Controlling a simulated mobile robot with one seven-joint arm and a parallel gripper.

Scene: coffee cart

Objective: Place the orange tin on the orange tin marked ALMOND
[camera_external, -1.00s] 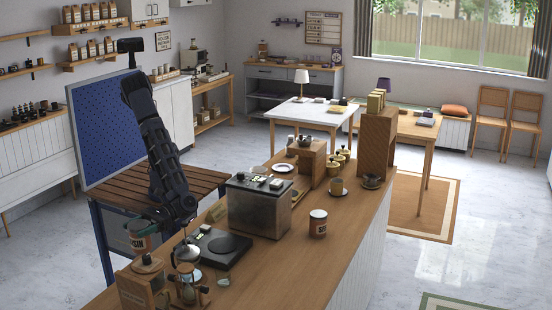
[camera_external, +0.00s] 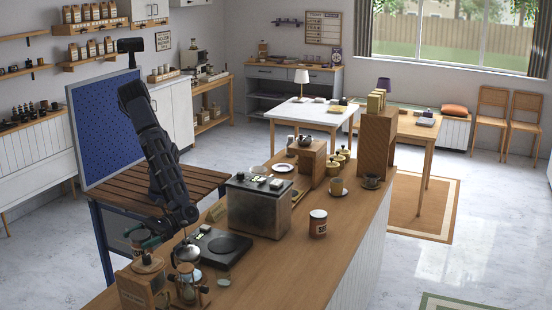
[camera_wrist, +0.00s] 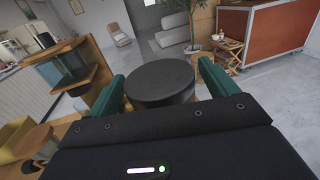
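In the wrist view my gripper (camera_wrist: 162,78) has its teal fingers on both sides of a round tin with a dark lid (camera_wrist: 160,84), and it is shut on it. The tin's side and label are hidden there. In the external view my gripper (camera_external: 148,241) is at the lower left, above the near end of the counter, and the held tin is mostly hidden.
The counter front right is clear (camera_external: 300,268).

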